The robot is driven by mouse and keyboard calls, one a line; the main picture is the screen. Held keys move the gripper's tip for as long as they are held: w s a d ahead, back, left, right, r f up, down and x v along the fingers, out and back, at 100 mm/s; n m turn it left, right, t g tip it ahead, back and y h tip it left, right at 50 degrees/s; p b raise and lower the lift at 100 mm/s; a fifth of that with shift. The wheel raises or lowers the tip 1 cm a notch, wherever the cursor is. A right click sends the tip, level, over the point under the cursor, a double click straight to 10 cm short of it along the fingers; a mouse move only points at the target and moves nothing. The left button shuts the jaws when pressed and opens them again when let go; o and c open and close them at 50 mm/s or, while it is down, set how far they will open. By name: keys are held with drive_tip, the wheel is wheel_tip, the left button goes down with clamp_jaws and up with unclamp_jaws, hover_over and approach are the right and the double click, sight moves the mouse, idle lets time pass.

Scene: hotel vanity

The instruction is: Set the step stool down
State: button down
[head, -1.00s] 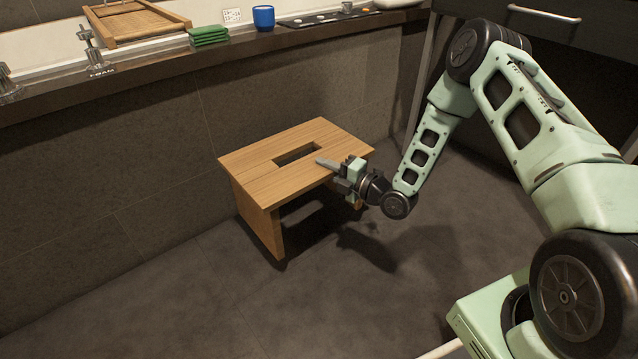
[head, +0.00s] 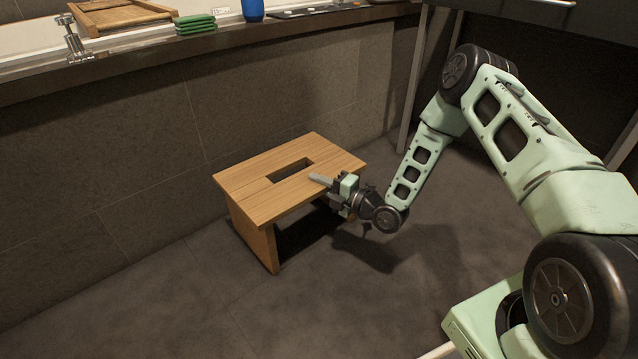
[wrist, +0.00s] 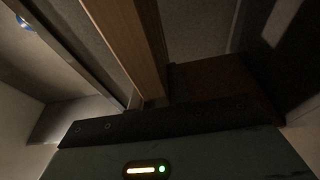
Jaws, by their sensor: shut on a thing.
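The wooden step stool (head: 265,190) is upright near the tiled wall, with a slot in its top and a panel leg at its left end. My gripper (head: 322,181) is shut on the right part of its front edge, one finger lying over the top. The near foot is at or very close to the floor; I cannot tell whether it touches. The far leg is mostly hidden. In the wrist view the stool's wooden edge (wrist: 135,45) runs down into the dark jaws of my gripper (wrist: 160,100).
The grey floor (head: 160,310) is clear in front and to the left. The tiled wall (head: 110,150) is close behind the stool. The vanity counter (head: 120,68) above holds green towels (head: 195,23), a blue cup (head: 253,9) and a wooden tray (head: 120,15). A metal leg (head: 412,95) stands behind my arm.

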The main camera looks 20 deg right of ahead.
drive_tip(key=c, duration=1.3)
unclamp_jaws()
drive_tip(key=shift+f, duration=0.15)
drive_tip(key=shift+s+d+r, duration=0.1)
drive_tip(key=shift+s+r, duration=0.05)
drive_tip(key=shift+r, duration=0.1)
drive_tip(key=p+v, duration=0.7)
drive_tip(key=v, duration=0.4)
drive_tip(key=shift+s+d+f, duration=0.15)
drive_tip(key=shift+s, duration=0.1)
